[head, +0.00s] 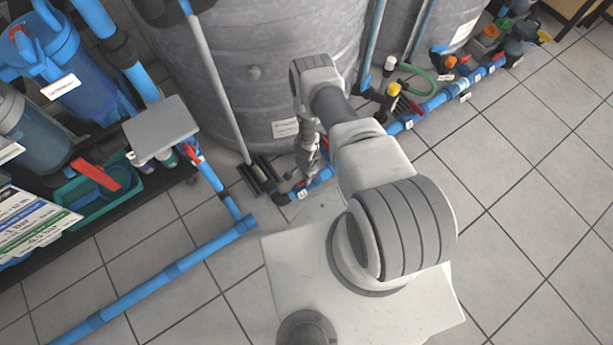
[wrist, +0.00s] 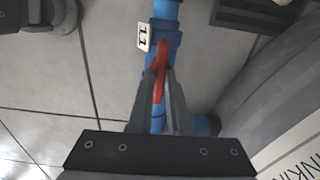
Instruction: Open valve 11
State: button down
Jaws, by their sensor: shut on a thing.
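The red handle (wrist: 161,58) of a valve on a blue pipe (wrist: 165,12) is between my gripper's fingers (wrist: 162,76) in the wrist view. A white tag reading 11 (wrist: 144,37) stands beside the valve body. My gripper is shut on the handle. From this angle the handle appears to run roughly along the pipe, and its lower part is hidden between the fingers. In the head view my arm reaches down to the low blue pipe (head: 321,178) in front of the grey tank, and the handle there is mostly hidden.
A large grey tank (head: 230,60) stands close behind the pipe. More valves and a green hose (head: 420,72) lie to the right. Blue filter housings (head: 50,60) and a long blue floor pipe (head: 150,290) are on the left. Tiled floor at right is clear.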

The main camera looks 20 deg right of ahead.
jog(key=c, duration=0.9)
grip_release()
jog(key=shift+o, duration=0.2)
notch_tip(320, 180, up, 18)
jog(key=p, duration=0.7)
jog(key=shift+f, duration=0.25)
